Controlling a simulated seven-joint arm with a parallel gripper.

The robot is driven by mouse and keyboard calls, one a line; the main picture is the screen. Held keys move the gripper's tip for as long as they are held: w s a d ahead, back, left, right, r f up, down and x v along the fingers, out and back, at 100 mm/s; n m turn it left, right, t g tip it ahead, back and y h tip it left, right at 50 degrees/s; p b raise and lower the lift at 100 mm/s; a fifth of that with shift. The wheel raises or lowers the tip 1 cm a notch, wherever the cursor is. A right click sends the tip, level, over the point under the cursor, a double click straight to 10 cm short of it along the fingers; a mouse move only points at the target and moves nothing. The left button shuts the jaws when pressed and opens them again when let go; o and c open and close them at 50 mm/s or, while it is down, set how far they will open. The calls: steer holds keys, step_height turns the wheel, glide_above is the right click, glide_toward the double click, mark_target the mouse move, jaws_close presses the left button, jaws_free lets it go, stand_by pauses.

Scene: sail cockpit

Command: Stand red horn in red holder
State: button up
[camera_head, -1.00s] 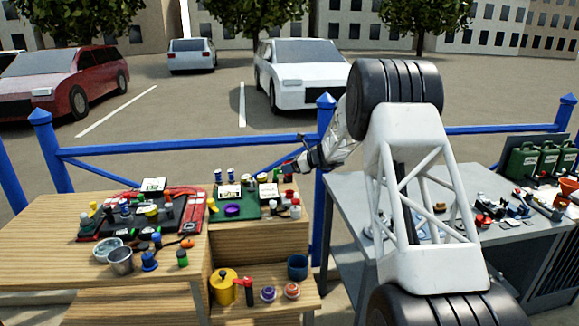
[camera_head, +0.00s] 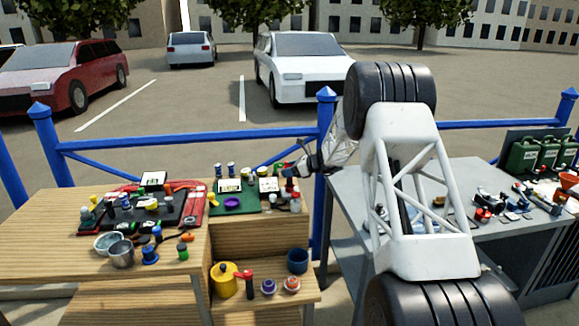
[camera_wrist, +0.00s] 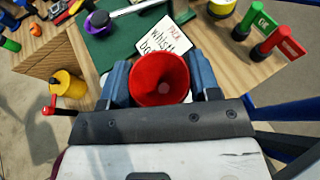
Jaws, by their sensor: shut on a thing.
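The red horn (camera_wrist: 160,78) shows in the wrist view with its round mouth facing the camera. My gripper (camera_wrist: 161,85) is shut on it, one blue finger on each side. In the head view my gripper (camera_head: 291,170) is over the right end of the left bench, near the green mat, and the horn is too small there to make out clearly. A small red patch (camera_head: 289,184) lies just under the gripper. I cannot tell whether it is the red holder. In the wrist view the horn hides what is directly below it.
The green mat (camera_wrist: 118,42) has a white card (camera_wrist: 163,40) and a purple ring. Green (camera_wrist: 262,22) and red (camera_wrist: 283,42) handled pieces stand to the right in the wrist view. A yellow pot (camera_head: 226,281) stands on the lower shelf. A blue fence runs behind.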

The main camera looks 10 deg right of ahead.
steer(key=shift+f, duration=0.55)
steer(key=shift+f, duration=0.65)
stand_by(1.5)
steer(key=o, duration=0.7)
steer(key=shift+s+d, duration=0.1)
steer(key=shift+d, duration=0.05)
steer(key=v, duration=1)
steer(key=shift+d+r, duration=0.25)
stand_by(0.5)
steer(key=shift+s, duration=0.15)
stand_by(0.5)
